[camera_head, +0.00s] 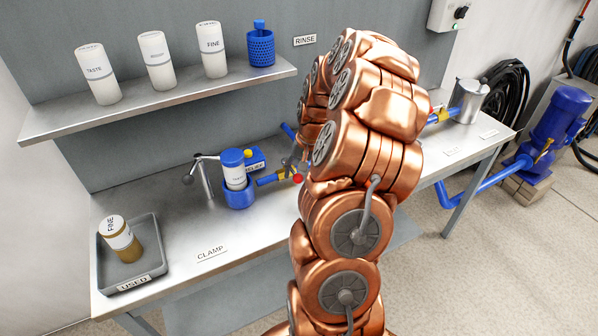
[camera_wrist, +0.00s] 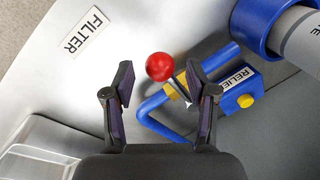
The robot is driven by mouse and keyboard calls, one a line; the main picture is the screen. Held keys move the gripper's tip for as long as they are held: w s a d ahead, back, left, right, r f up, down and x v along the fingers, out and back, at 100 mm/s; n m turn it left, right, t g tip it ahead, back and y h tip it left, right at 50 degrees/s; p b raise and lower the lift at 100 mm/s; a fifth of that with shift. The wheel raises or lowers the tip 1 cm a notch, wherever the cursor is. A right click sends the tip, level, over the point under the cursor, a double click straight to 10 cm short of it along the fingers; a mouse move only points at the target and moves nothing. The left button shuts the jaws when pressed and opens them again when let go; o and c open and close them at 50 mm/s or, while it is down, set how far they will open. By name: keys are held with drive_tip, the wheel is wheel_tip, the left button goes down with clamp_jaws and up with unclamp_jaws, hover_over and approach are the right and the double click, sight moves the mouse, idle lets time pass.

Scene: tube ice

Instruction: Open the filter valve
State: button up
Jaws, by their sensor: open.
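The filter valve shows in the wrist view as a red ball knob (camera_wrist: 160,67) on a short handle above a yellow valve body (camera_wrist: 178,90) on blue pipe. The red knob also shows in the head view (camera_head: 297,178), just left of my copper arm. My gripper (camera_wrist: 159,78) is open and empty. In the wrist view the knob appears between its two dark fingertips; I cannot tell how far beyond them it lies. Neither finger visibly grips it. A FILTER label (camera_wrist: 84,33) lies on the bench. In the head view my arm hides most of the gripper.
The blue RELIEF block (camera_wrist: 240,88) with a yellow button sits right of the valve in the wrist view. A blue housing (camera_head: 239,197) holds a white cartridge, beside a clamp lever (camera_head: 188,179). The USED tray (camera_head: 157,264) is at left; a shelf (camera_head: 140,109) overhangs behind.

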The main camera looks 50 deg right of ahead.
drive_tip(key=shift+f, duration=0.45)
clamp_jaws()
idle(0.3)
